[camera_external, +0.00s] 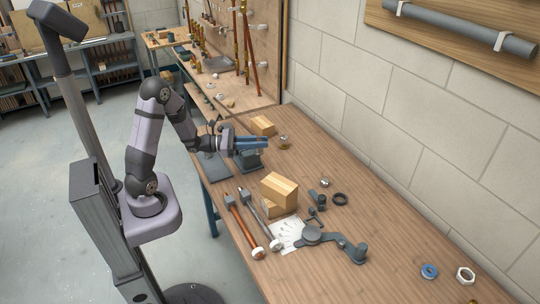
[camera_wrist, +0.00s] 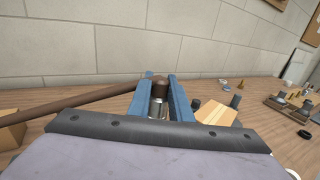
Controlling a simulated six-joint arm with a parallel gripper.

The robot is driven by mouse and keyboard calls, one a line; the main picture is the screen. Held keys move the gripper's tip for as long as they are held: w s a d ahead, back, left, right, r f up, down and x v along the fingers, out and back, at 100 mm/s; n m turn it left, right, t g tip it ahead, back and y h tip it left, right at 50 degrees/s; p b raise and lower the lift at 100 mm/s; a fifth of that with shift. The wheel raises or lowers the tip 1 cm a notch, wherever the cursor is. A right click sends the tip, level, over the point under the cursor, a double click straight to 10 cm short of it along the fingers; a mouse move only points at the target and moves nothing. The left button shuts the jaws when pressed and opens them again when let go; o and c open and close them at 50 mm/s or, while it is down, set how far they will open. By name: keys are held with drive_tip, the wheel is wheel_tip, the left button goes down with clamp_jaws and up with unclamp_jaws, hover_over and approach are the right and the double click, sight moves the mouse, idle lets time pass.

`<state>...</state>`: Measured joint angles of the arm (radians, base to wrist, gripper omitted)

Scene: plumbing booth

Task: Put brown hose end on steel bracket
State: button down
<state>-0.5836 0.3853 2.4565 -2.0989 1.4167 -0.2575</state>
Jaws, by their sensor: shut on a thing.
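My gripper (camera_external: 250,143) has blue fingers and points toward the wall over the workbench. In the wrist view the fingers (camera_wrist: 160,98) are closed around a brown-capped piece with a shiny metal collar, which looks like the brown hose end (camera_wrist: 158,107). A long brown hose-like length (camera_wrist: 85,98) runs from the left edge to the fingers; whether it joins the held piece is hidden. In the external view the held piece is hidden by the fingers. A dark grey stand (camera_external: 248,161) sits just below the fingers. I cannot tell for sure which part is the steel bracket.
Wooden blocks (camera_external: 279,189) stand right of the gripper, and another (camera_external: 262,126) lies behind it. Orange-brown (camera_external: 241,222) and grey (camera_external: 260,220) rods lie near the front edge. A grey jointed metal piece (camera_external: 337,241) lies farther right. The wall bounds the bench behind.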

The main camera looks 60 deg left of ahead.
drive_tip(key=w+a+n+y+b, duration=0.1)
drive_tip(key=w+a+y+b, duration=0.2)
drive_tip(key=a, duration=0.6)
drive_tip(key=r+n+t+y+b, duration=0.1)
drive_tip(key=n+y+b, duration=0.4)
drive_tip(key=y+b, duration=0.3)
hover_over(227, 127)
drive_tip(key=h, duration=0.1)
drive_tip(key=shift+s+f, duration=0.1)
drive_tip(key=shift+f, duration=7.25)
drive_tip(key=shift+f, duration=0.1)
drive_tip(key=shift+f, duration=0.15)
drive_tip(key=c, duration=1.6)
unclamp_jaws()
drive_tip(key=shift+n, duration=0.3)
